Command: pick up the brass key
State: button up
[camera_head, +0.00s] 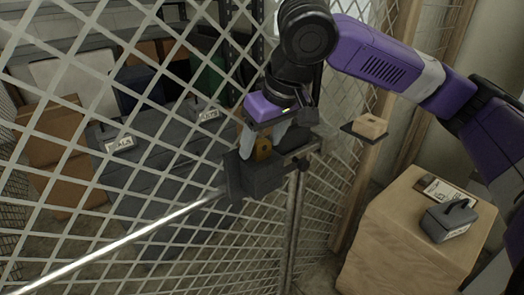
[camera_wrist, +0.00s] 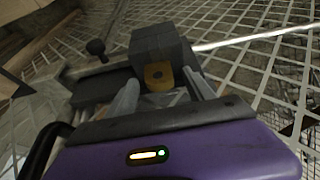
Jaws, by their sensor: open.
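The brass key (camera_head: 263,150) shows as a small yellow-brass head with a dark hole, at the dark lock box (camera_head: 262,178) on the mesh gate. In the wrist view the brass key (camera_wrist: 158,76) is just ahead, in front of the grey lock block (camera_wrist: 158,45). My gripper (camera_head: 261,146) is open, with one pale finger on each side of the key's head. In the wrist view my gripper (camera_wrist: 160,84) also has its fingers apart around the key. I cannot tell whether either finger touches it. The key's shaft is hidden.
A small shelf with a tan block (camera_head: 370,127) is on the right. A wooden crate (camera_head: 405,245) holds a grey box (camera_head: 449,219) and a card (camera_head: 440,188).

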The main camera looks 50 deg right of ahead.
jog(key=shift+c, duration=0.4)
grip_shut()
jog(key=shift+r, duration=0.1)
